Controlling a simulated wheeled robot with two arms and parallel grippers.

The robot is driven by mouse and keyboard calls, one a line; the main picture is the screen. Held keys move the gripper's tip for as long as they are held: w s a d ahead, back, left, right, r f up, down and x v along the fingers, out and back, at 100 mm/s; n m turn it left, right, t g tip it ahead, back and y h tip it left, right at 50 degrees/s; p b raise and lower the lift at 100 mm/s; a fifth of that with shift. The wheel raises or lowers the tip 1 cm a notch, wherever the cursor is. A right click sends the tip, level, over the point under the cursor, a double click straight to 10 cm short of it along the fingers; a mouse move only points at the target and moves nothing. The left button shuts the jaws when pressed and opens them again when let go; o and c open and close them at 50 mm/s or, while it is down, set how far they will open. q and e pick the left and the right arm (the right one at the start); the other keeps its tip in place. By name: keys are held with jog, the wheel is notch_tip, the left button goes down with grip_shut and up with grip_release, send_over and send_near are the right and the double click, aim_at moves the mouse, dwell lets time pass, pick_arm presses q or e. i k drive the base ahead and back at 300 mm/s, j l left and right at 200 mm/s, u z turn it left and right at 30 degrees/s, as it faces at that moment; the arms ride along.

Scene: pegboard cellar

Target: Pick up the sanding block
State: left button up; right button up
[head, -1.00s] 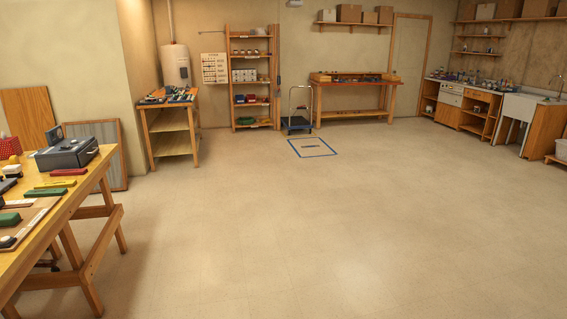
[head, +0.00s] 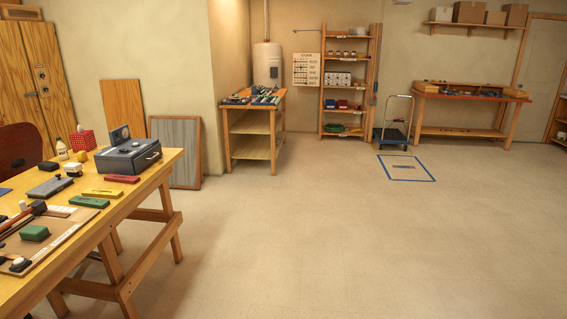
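No block can be named the sanding block with certainty at this distance. On the wooden table (head: 150,183) at the left, a chunky green block (head: 34,233) sits on a brown board (head: 62,243). Flat green (head: 89,202), yellow (head: 103,192) and red (head: 122,179) bars lie farther back near the table's right edge. A grey flat block (head: 50,187) lies left of them. Neither of my grippers is in view.
A grey metal box (head: 128,156) and a red dotted box (head: 82,140) stand at the table's back. Trestle legs (head: 150,248) stick out below. A workbench (head: 253,122), shelf (head: 347,85) and cart (head: 394,130) stand far back. The floor (head: 370,250) is clear.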

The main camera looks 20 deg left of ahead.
aim_at(34, 234)
jog(key=i+u, duration=0.3)
jog(key=i, duration=0.2)
jog(key=i+u, duration=0.3)
jog(key=i, duration=0.2)
jog(key=i+l+u, duration=0.3)
jog(key=i, duration=0.2)
